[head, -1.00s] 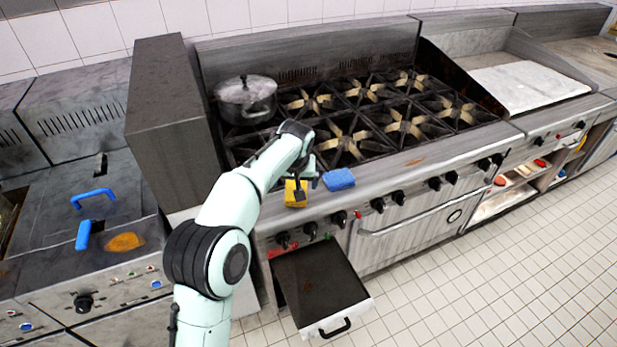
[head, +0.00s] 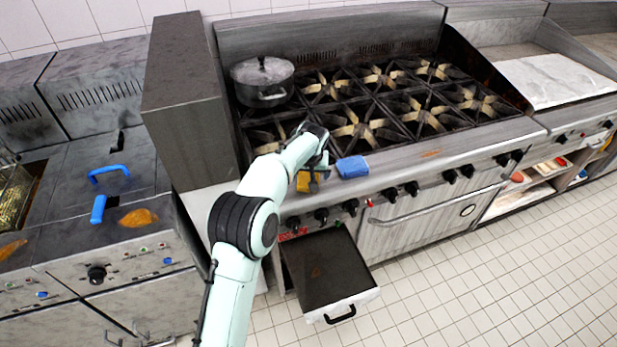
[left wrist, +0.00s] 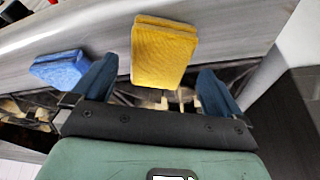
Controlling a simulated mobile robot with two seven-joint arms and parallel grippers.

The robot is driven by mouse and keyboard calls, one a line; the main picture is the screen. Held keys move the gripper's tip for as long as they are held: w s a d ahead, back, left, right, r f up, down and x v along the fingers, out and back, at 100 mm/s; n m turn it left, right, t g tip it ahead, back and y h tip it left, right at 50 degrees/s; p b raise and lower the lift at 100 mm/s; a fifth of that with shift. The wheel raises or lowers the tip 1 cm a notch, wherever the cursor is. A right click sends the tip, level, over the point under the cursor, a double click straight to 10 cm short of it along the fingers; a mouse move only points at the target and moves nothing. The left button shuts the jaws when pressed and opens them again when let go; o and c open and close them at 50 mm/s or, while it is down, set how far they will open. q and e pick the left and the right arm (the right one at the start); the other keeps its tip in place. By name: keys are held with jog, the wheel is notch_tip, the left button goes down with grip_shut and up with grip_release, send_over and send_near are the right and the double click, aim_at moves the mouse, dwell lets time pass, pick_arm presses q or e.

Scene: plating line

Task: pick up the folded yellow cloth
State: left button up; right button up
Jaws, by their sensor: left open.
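The folded yellow cloth (left wrist: 163,52) lies on the stove's front ledge. In the left wrist view it stands between and just beyond the two blue fingertips of my left gripper (left wrist: 160,88), which is open. In the head view the cloth (head: 303,182) is partly hidden by my left gripper (head: 317,172). I cannot tell whether a finger touches it. A folded blue cloth (head: 352,167) lies just to the right on the same ledge and also shows at the left in the left wrist view (left wrist: 60,68). My right gripper is not in view.
A lidded pot (head: 263,82) stands on the back left of the burner grates (head: 375,105). An open drawer (head: 328,268) juts out below the ledge. A tall metal block (head: 182,98) stands left of the burners. The tiled floor (head: 480,290) at the right is clear.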

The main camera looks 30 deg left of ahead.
aim_at(309, 176)
pick_arm(q)
jog(key=x, duration=0.3)
jog(key=shift+w+d, duration=0.1)
jog(key=shift+r, duration=0.1)
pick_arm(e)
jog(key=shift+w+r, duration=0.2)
pick_arm(q)
jog(key=shift+f, duration=0.25)
jog(key=c, duration=1.1)
notch_tip(309, 176, up, 20)
jog(key=p, duration=0.4)
jog(key=shift+r, duration=0.25)
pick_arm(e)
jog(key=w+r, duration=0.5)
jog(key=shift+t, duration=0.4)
